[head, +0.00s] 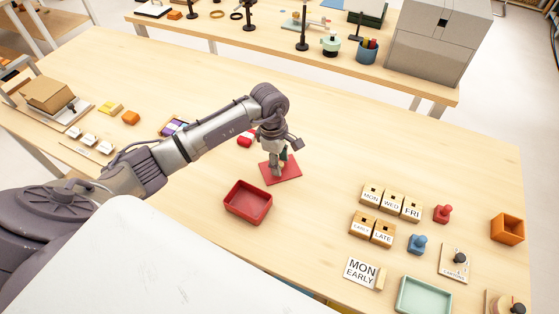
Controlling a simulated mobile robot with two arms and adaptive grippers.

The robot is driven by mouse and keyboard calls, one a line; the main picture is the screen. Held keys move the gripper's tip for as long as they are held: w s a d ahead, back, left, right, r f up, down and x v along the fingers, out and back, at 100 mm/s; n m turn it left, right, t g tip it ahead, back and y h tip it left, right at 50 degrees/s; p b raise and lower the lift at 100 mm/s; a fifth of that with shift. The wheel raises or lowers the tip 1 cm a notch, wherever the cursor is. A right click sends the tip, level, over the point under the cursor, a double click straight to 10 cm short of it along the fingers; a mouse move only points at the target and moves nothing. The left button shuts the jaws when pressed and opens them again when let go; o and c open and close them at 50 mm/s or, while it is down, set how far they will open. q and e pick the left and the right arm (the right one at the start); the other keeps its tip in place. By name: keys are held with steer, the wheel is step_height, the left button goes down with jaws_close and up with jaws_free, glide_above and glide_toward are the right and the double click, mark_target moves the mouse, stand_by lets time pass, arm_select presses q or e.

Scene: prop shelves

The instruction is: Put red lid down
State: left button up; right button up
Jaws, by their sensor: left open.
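A flat red lid (289,172) lies on the wooden table just beyond an open red box (248,202). The box looks empty, and the lid is beside it, not on it. My left gripper (276,170) points down over the lid, with its fingertips at or just above the middle of it. It is open. The gripper covers part of the lid, and a small dark green part shows beside the fingers; I cannot tell what it belongs to. My right gripper is out of view.
A small red object (245,140) lies behind my left wrist. Lettered wooden blocks (391,202), a red peg piece (442,214), a blue one (418,244), a mint tray (424,296) and an orange box (508,229) stand at right. The table's middle right is clear.

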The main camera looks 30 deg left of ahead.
arm_select(q)
step_height(320, 180, up, 12)
steer(key=a+b, duration=0.1)
steer(key=b, duration=0.1)
steer(key=shift+a+f, duration=0.2)
steer(key=shift+a, duration=0.05)
steer(key=shift+s, duration=0.1)
